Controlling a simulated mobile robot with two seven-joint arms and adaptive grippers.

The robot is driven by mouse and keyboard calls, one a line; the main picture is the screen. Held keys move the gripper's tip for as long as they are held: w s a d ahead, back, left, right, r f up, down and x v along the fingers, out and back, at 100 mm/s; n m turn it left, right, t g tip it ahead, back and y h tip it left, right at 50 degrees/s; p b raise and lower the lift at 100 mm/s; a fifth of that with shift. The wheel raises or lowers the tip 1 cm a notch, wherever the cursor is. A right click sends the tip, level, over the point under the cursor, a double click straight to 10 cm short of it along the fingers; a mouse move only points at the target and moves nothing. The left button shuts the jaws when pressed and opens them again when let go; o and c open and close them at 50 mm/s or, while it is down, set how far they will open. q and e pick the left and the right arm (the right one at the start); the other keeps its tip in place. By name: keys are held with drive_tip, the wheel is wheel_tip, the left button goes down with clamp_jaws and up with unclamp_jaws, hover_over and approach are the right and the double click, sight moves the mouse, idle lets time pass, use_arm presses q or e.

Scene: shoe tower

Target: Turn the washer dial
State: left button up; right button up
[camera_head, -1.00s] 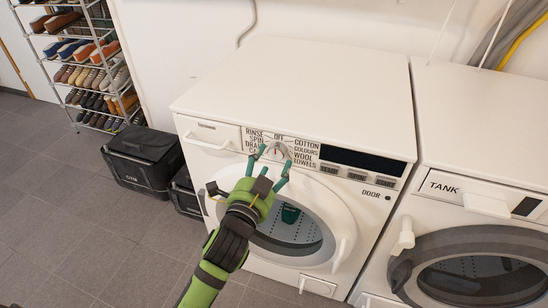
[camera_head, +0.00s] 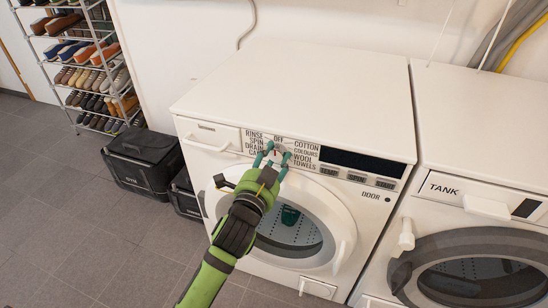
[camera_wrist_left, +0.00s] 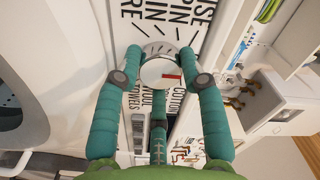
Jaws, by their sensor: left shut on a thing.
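The washer (camera_head: 300,95) is white, with a round door below its control panel. Its dial (camera_wrist_left: 161,72) is a round silver knob with a red mark, ringed by printed programme names. In the head view the dial (camera_head: 277,152) sits between my fingers and is partly hidden by them. My left gripper (camera_head: 276,153) is shut on the dial, with one teal finger on each side. The wrist view shows the fingertips of my left gripper (camera_wrist_left: 161,66) against the knob's sides. My right gripper is not in view.
A second machine marked TANK (camera_head: 480,190) stands close on the right. Black crates (camera_head: 144,160) and a shoe rack (camera_head: 90,70) stand on the left. The tiled floor (camera_head: 60,200) is clear at the front left. The panel has a dark display (camera_head: 362,160).

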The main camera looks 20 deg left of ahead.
use_arm(q)
drive_tip(key=shift+r+n+p, duration=0.15)
drive_tip(key=shift+n+p, duration=0.4)
drive_tip(key=shift+n, duration=0.15)
drive_tip(key=n+p, duration=0.2)
drive_tip(key=shift+n, duration=0.3)
drive_tip(key=shift+n+p, duration=0.5)
drive_tip(key=shift+n, duration=0.5)
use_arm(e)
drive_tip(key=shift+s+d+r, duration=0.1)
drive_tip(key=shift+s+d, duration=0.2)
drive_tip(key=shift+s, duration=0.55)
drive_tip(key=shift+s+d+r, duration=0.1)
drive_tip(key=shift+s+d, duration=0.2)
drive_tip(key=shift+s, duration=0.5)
use_arm(q)
drive_tip(key=o, duration=1.1)
drive_tip(key=shift+o, duration=0.2)
